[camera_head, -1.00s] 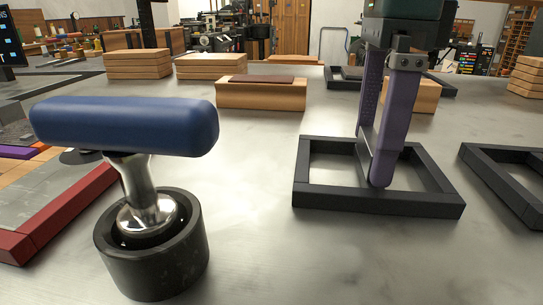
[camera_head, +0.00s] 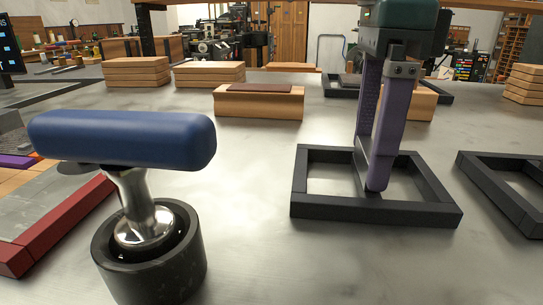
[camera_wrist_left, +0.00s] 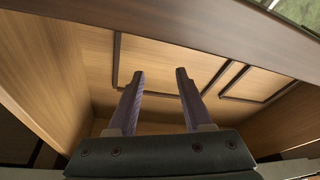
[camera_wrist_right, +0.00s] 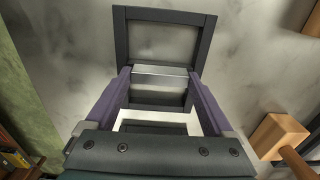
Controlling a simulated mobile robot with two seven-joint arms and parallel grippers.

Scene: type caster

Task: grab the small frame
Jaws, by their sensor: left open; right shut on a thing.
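A dark square frame (camera_head: 375,214), which I take to be the small frame, lies on the grey metal table. My right gripper (camera_head: 374,172) points down into it, its purple fingers apart. In the right wrist view, a dark piece with a shiny grey edge (camera_wrist_right: 160,77) spans between the fingertips (camera_wrist_right: 159,74), and the square frame (camera_wrist_right: 165,16) extends beyond. The exact contact is partly hidden. My left gripper (camera_wrist_left: 160,74) is open and empty in the left wrist view, facing wooden panels (camera_wrist_left: 150,55); it does not show in the head view.
A blue-handled tool (camera_head: 122,138) on a black round base stands at front left, beside a red-edged tray (camera_head: 60,228). Another dark frame (camera_head: 500,195) lies at right. Wooden blocks (camera_head: 258,104) stand behind. Bare table lies between the tool and the square frame.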

